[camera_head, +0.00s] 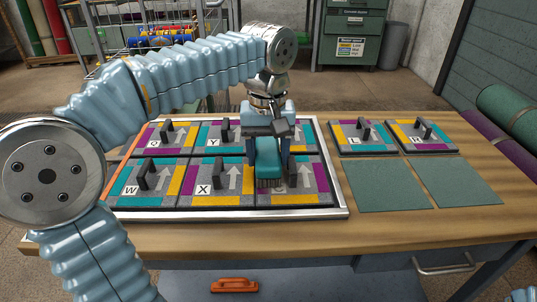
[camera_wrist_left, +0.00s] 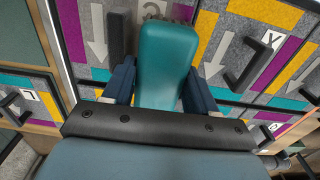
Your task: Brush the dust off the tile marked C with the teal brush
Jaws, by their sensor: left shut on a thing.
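My left gripper (camera_head: 269,157) is shut on the teal brush (camera_head: 268,172), which points down with its bristles low over the front right tile (camera_head: 306,180) of the framed tray (camera_head: 230,213). I cannot tell whether the bristles touch it. The brush partly covers this tile's letter, so I cannot read it surely in the head view. In the left wrist view the teal brush (camera_wrist_left: 165,60) fills the space between the blue fingers, and its bristle end lies near a partly hidden letter. No dust is clear to see. My right gripper is not in view.
The tray also holds tiles marked W (camera_head: 130,190), X (camera_head: 203,188) and Y (camera_head: 213,142), all with upright black handles. Two more tiles, one marked L (camera_head: 352,143), lie right of the tray behind two bare green squares (camera_head: 386,187). An orange object (camera_head: 234,285) lies below the table's front edge.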

